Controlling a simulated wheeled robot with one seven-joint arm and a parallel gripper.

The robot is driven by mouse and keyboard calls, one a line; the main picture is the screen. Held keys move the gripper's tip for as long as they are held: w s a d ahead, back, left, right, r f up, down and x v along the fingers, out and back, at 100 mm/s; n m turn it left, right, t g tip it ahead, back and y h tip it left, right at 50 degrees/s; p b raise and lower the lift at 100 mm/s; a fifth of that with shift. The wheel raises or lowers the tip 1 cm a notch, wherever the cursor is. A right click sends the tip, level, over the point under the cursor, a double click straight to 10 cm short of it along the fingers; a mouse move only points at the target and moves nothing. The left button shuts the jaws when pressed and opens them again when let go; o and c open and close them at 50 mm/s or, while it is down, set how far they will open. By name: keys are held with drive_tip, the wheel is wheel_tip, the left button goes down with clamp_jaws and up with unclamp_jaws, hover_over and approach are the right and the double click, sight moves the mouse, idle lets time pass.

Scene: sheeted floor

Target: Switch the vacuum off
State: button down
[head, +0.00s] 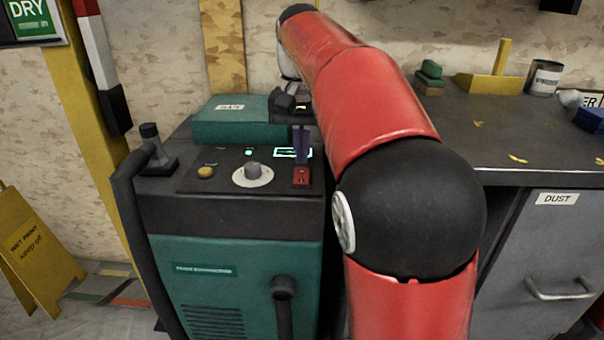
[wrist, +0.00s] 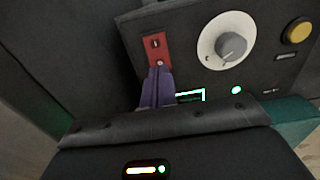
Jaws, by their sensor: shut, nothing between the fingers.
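The vacuum (head: 240,270) is a teal and dark grey machine at the middle left of the head view. On its sloped panel a red switch plate (head: 301,176) sits to the right of a grey dial on a white disc (head: 253,174). In the wrist view the red switch plate (wrist: 156,50) is near the top, and the dial (wrist: 230,46) is to its right. My gripper (head: 301,160) is shut and empty. Its purple fingertips (wrist: 158,72) are at the lower part of the red plate and partly hide it. I cannot tell whether they touch it. A green light (head: 248,152) glows on the panel.
A teal box (head: 240,120) stands behind the panel. A grey workbench (head: 510,140) with small items is at right. A yellow sign (head: 38,250) stands at left.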

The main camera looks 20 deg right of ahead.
sight(302, 171)
drive_tip(key=shift+f+b, duration=0.75)
drive_tip(key=shift+f, duration=0.4)
idle(0.4)
drive_tip(key=shift+r, duration=0.15)
wheel_tip(302, 171, up, 5)
drive_tip(key=p, duration=0.5)
drive_tip(key=shift+p, duration=0.35)
drive_tip(key=shift+r, duration=0.9)
drive_tip(key=shift+s, duration=0.1)
